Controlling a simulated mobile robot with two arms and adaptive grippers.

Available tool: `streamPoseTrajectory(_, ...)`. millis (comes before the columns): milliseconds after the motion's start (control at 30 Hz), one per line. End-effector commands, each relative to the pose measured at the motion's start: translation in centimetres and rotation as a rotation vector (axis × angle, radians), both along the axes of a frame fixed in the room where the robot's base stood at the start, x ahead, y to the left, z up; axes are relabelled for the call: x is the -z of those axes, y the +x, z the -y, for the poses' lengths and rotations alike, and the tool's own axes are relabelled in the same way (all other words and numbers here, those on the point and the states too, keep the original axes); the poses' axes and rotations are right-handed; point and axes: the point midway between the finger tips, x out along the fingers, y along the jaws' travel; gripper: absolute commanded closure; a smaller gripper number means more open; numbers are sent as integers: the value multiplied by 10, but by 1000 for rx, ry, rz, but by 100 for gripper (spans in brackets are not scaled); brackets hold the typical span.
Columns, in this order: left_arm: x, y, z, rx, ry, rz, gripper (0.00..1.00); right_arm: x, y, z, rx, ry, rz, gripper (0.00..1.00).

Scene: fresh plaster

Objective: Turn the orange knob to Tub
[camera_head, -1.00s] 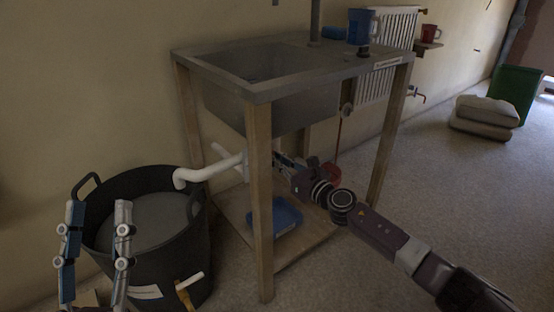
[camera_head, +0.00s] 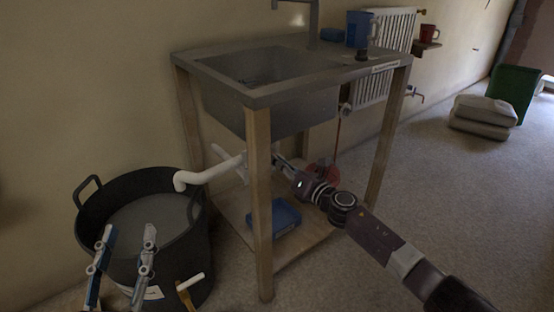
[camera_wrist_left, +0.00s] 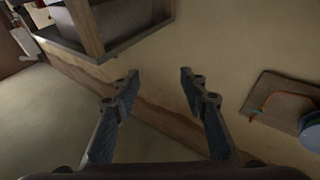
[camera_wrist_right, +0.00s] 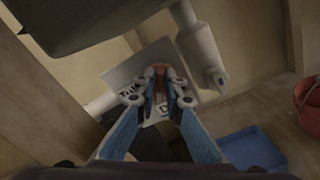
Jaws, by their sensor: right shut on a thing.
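The orange knob (camera_wrist_right: 160,71) shows in the right wrist view, in front of a pale label plate (camera_wrist_right: 128,72) under the sink. Dark lettering reading "Tub" is partly visible on the plate's left, and a "D" shows lower down. My right gripper (camera_wrist_right: 160,86) is shut on the knob; its fingers hide part of the knob and plate. In the head view the right gripper (camera_head: 280,163) reaches under the sink behind the front leg. My left gripper (camera_head: 128,232) is open and empty over the front of the black tub (camera_head: 190,245).
A white drain pipe (camera_head: 207,174) runs from under the sink (camera_head: 270,118) to the tub. Wooden legs (camera_head: 260,210) stand close to my right arm. A blue tray (camera_head: 284,217) and red bucket (camera_head: 322,175) are on the lower shelf. Open floor lies right.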

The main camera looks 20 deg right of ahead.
Motion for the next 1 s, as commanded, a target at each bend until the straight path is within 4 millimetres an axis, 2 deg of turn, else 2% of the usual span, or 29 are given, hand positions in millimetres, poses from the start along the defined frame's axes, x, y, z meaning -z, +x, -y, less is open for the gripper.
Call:
streamPoseTrajectory(233,49,6,-5,-14,62,-230,60,1,1,2,2,222,-83,100)
streamPoseTrajectory(467,103,-2,-15,-29,122,-471,60,3,1,4,2,426,-157,100)
streamPoseTrajectory(700,158,-28,-28,-45,185,-732,60,5,2,5,2,634,-232,100)
streamPoseTrajectory(1000,205,-70,-45,-61,243,-993,60,8,2,5,2,833,-304,100)
